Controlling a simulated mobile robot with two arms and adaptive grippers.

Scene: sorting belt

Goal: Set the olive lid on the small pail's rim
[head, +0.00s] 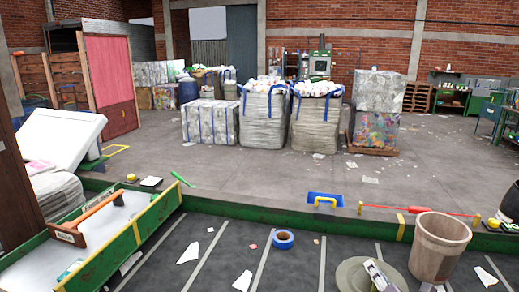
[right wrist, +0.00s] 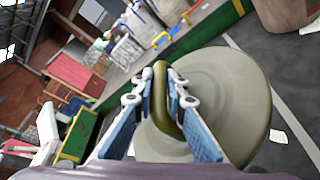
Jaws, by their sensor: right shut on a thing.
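The olive lid (head: 349,273) is a round disc at the bottom of the head view, just left of the small pail. It fills much of the right wrist view (right wrist: 230,90), with a loop handle (right wrist: 160,85) on top. My right gripper (right wrist: 168,76) is shut on this handle; in the head view the gripper (head: 376,272) shows over the lid. I cannot tell whether the lid touches the belt. The small pail (head: 439,250), tan and open-topped, stands upright on the belt; part of it shows in the right wrist view (right wrist: 285,12). My left gripper is not in view.
The dark belt (head: 222,265) carries a blue tape roll (head: 284,239) and white scraps. A green-edged tray (head: 130,236) holding an orange-handled tool (head: 90,214) is at left. A blue plate with a yellow handle (head: 325,200) and a red bar (head: 420,209) lie along the far edge.

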